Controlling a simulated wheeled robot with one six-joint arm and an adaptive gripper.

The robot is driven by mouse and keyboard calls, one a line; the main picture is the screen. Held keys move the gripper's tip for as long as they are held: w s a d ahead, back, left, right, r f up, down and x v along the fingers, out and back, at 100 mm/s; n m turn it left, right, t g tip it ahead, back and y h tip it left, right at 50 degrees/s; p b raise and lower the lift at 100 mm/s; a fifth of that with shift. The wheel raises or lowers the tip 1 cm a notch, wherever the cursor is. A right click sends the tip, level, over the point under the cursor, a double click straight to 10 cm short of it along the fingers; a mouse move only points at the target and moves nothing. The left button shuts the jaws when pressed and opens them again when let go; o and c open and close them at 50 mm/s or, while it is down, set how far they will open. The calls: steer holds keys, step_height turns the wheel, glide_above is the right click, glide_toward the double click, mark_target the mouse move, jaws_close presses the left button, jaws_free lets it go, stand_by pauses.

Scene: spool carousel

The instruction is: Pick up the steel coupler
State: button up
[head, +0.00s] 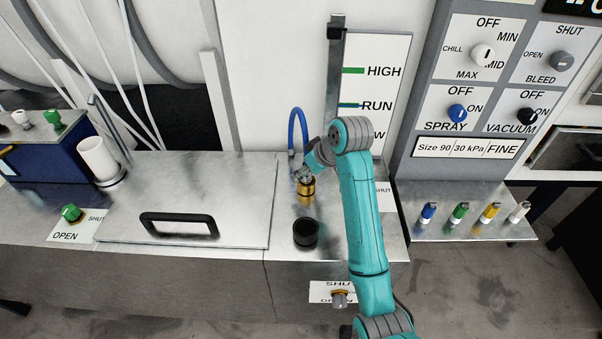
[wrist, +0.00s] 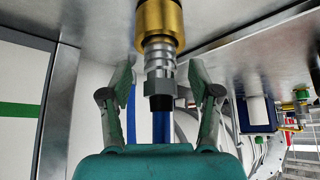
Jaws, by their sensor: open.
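The steel coupler (wrist: 158,60) is a ridged grey cylinder with a hex part and a dark end. In the wrist view it sits between the two fingers of my gripper (wrist: 159,78), with a gap on each side. It meets a brass fitting (wrist: 160,20); the brass also shows in the head view (head: 306,189), upright on the steel bench. A blue hose (head: 292,130) loops up behind it and shows behind the coupler in the wrist view (wrist: 161,127). My gripper (head: 304,173) is open around the coupler. In the head view the coupler is mostly hidden by my gripper.
A black cup (head: 305,233) stands on the bench in front of the brass fitting. A steel lid with a black handle (head: 180,225) lies to the left. A level gauge panel (head: 390,90) stands behind. Several coloured plugs (head: 459,212) stand on a shelf at right.

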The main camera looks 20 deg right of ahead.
jaws_close()
